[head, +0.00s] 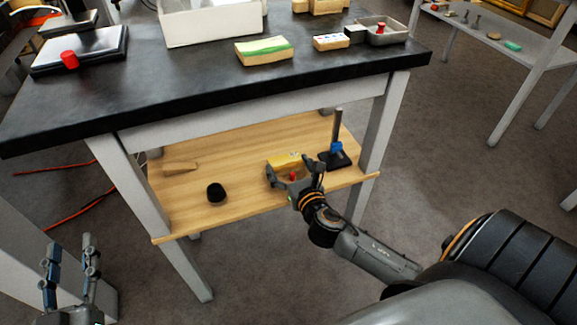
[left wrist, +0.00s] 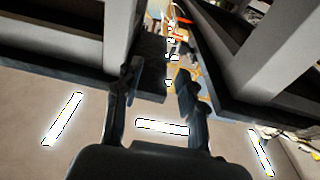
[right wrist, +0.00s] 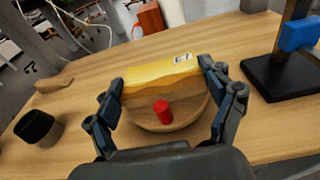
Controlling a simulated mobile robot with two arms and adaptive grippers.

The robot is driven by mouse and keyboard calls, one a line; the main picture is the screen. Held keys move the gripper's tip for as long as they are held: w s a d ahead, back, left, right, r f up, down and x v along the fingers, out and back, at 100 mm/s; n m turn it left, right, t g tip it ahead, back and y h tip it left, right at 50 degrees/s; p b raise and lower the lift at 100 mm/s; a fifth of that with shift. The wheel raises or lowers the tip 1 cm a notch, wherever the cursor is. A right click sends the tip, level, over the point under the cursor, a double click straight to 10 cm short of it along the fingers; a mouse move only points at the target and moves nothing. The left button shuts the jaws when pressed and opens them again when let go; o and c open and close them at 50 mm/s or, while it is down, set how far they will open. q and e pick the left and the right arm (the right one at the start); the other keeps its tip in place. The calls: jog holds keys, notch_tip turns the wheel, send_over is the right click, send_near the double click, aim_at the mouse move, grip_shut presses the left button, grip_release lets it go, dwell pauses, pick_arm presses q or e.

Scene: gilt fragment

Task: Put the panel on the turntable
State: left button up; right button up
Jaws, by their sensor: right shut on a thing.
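The panel, a wooden block with a yellow gilt top and a small white label, is between the fingers of my right gripper in the right wrist view (right wrist: 160,78). It also shows on the lower shelf in the head view (head: 286,160). My right gripper (right wrist: 163,92) is shut on its two ends. The turntable, a round wooden disc (right wrist: 188,118), lies directly under the panel, with its far part hidden. I cannot tell whether the panel touches it. A red cylinder (right wrist: 162,112) stands at the disc's near side. My left gripper (head: 68,255) is open and empty, left of the table.
A black cup-like object (head: 216,192) and a wooden wedge (head: 181,167) are on the shelf (head: 240,150) to the left. A stand with a blue clamp (head: 336,150) is close on the right. The black tabletop (head: 200,85) overhangs the shelf and carries several items.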

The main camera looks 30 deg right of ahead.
jog(key=shift+f, duration=0.15)
jog(key=o, duration=1)
jog(key=shift+o, duration=0.2)
